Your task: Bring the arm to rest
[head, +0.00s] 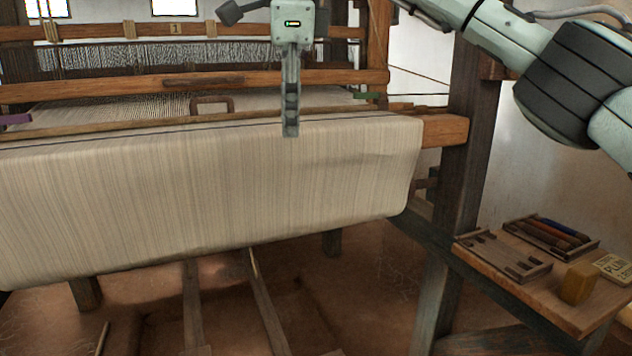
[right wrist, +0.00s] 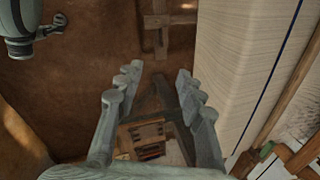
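My right arm (head: 565,80) comes in from the upper right of the head view. My right gripper (head: 290,125) points down in front of the cream cloth roll (head: 220,195) of the loom, near its top edge. In the head view it is seen edge-on; whether it touches the cloth cannot be told there. In the right wrist view the fingers of this gripper (right wrist: 158,78) are spread wide with nothing between them. The cloth (right wrist: 240,70) lies to the right of the fingers there, with a visible gap. My left gripper is in neither view.
The loom's wooden beam (head: 120,88) crosses behind the cloth, and a dark post (head: 468,150) stands to the right. A side shelf (head: 545,290) holds a rack (head: 503,255), a tray of sticks (head: 552,233), a yellowish block (head: 578,283) and a small box (head: 612,268).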

